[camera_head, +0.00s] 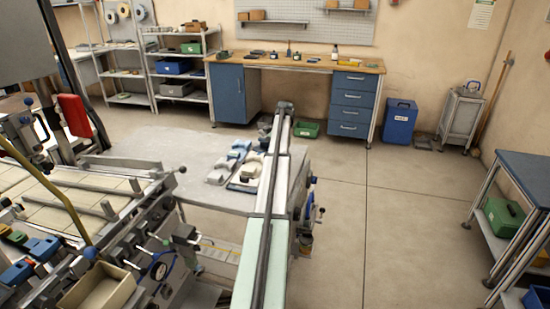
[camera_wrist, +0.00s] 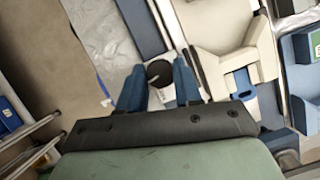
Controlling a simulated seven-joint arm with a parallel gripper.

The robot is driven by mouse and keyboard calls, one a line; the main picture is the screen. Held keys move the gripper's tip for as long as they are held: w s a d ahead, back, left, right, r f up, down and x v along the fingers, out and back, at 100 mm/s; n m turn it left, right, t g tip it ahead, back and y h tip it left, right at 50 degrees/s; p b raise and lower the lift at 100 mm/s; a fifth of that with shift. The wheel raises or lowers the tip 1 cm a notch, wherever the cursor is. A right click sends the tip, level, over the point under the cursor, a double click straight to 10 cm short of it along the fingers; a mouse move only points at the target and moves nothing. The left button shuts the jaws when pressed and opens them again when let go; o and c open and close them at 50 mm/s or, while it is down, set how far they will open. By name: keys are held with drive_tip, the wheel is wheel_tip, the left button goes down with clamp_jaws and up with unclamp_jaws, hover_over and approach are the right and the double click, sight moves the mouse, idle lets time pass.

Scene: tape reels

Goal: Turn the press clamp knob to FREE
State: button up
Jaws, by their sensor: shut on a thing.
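In the wrist view, my gripper (camera_wrist: 160,84) has its two blue fingers on either side of a dark round knob (camera_wrist: 159,71). The fingers are closed in on the knob, with a light surface showing behind it. I take this for the press clamp knob, but no FREE mark or pointer can be read on it, so its setting cannot be told. Pale moulded housings (camera_wrist: 228,42) and a blue part stand close to the right of the fingers. In the head view I cannot pick out my gripper or this knob for certain.
A machine with levers, a gauge and a tan bin (camera_head: 98,291) fills the lower left of the head view. A long rail (camera_head: 257,255) runs up the middle. A workbench (camera_head: 300,62) stands at the back. Open floor (camera_head: 420,220) lies to the right.

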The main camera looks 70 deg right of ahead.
idle(0.4)
drive_tip(key=o, duration=1)
drive_tip(key=shift+o, duration=0.2)
drive_tip(key=shift+d+r, duration=0.25)
drive_tip(key=shift+r, duration=0.2)
drive_tip(key=s+d, duration=0.1)
drive_tip(key=d, duration=0.3)
drive_tip(key=s+d, duration=0.1)
drive_tip(key=d, duration=0.2)
drive_tip(key=s+d, duration=0.1)
drive_tip(key=d, duration=0.3)
drive_tip(key=shift+d, duration=0.35)
